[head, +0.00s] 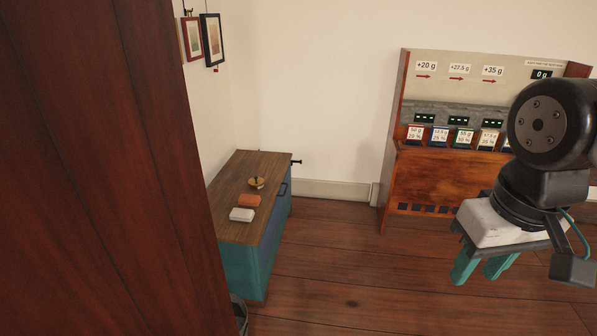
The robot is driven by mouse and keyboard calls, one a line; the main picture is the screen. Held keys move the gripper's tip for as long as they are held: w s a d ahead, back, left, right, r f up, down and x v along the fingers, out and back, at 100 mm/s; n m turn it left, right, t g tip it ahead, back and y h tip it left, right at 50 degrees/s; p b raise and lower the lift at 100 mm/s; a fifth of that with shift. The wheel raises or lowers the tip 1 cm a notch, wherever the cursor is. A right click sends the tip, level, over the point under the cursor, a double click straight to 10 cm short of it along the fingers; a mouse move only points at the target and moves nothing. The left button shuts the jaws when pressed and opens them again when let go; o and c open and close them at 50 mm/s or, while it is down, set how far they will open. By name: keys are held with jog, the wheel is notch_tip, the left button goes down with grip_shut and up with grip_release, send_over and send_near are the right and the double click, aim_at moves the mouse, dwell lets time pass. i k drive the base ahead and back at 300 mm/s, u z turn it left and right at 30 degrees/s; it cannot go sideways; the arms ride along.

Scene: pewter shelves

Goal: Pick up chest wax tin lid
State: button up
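A small round brass-coloured piece (257,183) with a knob-like top sits on the wooden top of the teal chest (240,170). It looks like the wax tin with its lid, but it is too small to tell lid and tin apart. My gripper (483,272) hangs at the right of the view, its two green fingers pointing down and apart. It is open with nothing seen between the fingers, and is well away from the chest, to its right.
An orange-brown block (249,200) and a white block (242,215) lie on the chest in front of the brass piece. A dark red wooden panel (100,180) fills the left. A wooden weighing stand (440,180) stands at the back right. Floor between is clear.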

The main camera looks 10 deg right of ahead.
aim_at(255, 182)
jog(key=z, duration=0.6)
jog(key=i, duration=2.75)
jog(key=u, duration=1.55)
jog(key=i, duration=0.85)
jog(key=u, duration=0.8)
